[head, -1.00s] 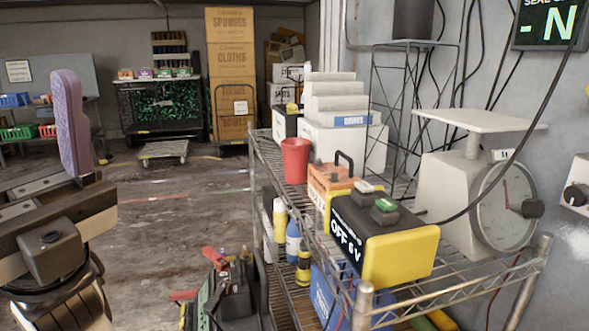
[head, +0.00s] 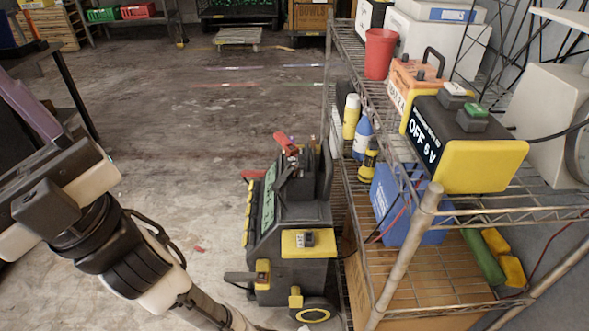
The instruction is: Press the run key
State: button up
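A black and yellow box (head: 463,150) stands on the top wire shelf at the right in the head view. Its slanted front display reads OFF with a small voltage figure. On top are a green key (head: 475,110) and a pale grey-white key (head: 455,89); any labels on them are too small to read. My gripper (head: 50,170) is at the left edge, far from the box and apart from it. A purple piece (head: 30,108) shows at its far side. Its fingertips are not clear, so I cannot tell whether it is open.
The wire shelf (head: 428,215) also bears an orange box (head: 414,82), a red cup (head: 380,53) and a white scale (head: 549,115). A black wheeled machine (head: 290,215) stands on the floor beside it. Bottles stand on the lower shelf. Open floor lies between my arm and the machine.

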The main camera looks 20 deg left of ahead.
aim_at(475, 110)
jog(key=i+j+z, duration=0.25)
jog(key=j, duration=0.75)
jog(key=j+z, duration=0.2)
jog(key=j, duration=0.85)
